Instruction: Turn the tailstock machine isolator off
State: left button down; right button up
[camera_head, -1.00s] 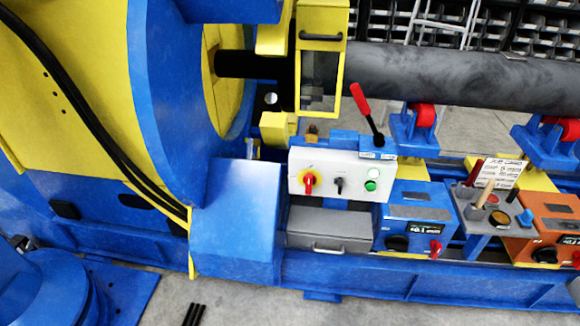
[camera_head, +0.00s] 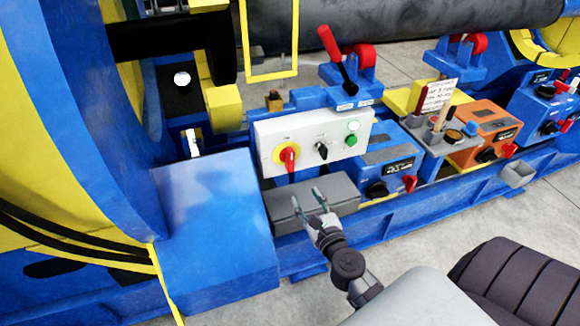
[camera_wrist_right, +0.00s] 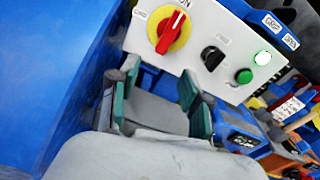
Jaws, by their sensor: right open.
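The isolator is a red rotary handle on a yellow disc (camera_head: 287,155), on the white control panel (camera_head: 268,133). In the right wrist view the isolator (camera_wrist_right: 170,32) has its handle in line with the "ON" mark; another label at its left is hard to read. My right gripper (camera_head: 308,198) is open and empty, below the panel and in front of the grey drawer box (camera_head: 345,190). In the wrist view the fingers of my right gripper (camera_wrist_right: 160,98) are spread apart, below the isolator and not touching it. My left gripper is not in view.
Beside the isolator are a black selector switch (camera_head: 321,149), a green button (camera_head: 351,141) and a pale lamp (camera_head: 353,125). A red-handled lever (camera_head: 331,45) rises behind the panel. Blue (camera_head: 385,158) and orange (camera_head: 484,145) control boxes stand to the right. A blue housing (camera_head: 215,215) is close on the left.

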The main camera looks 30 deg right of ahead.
aim_at(291, 161)
jog(key=w+d+m, duration=0.1)
jog(key=w, duration=0.3)
jog(key=w+d+r, duration=0.1)
jog(key=w, duration=0.3)
jog(key=w+d+r+m, duration=0.1)
jog(key=w, duration=0.3)
jog(key=shift+w+d+r+m+h, duration=0.2)
jog(key=shift+w+r+m+h, duration=0.1)
jog(key=shift+w+h, duration=0.1)
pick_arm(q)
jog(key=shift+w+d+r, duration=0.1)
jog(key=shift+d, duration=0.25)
pick_arm(e)
jog(key=shift+w+d+t, duration=0.1)
jog(key=shift+w+t, duration=0.2)
jog(key=shift+w, duration=0.1)
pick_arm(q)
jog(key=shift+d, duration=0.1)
pick_arm(e)
grip_shut()
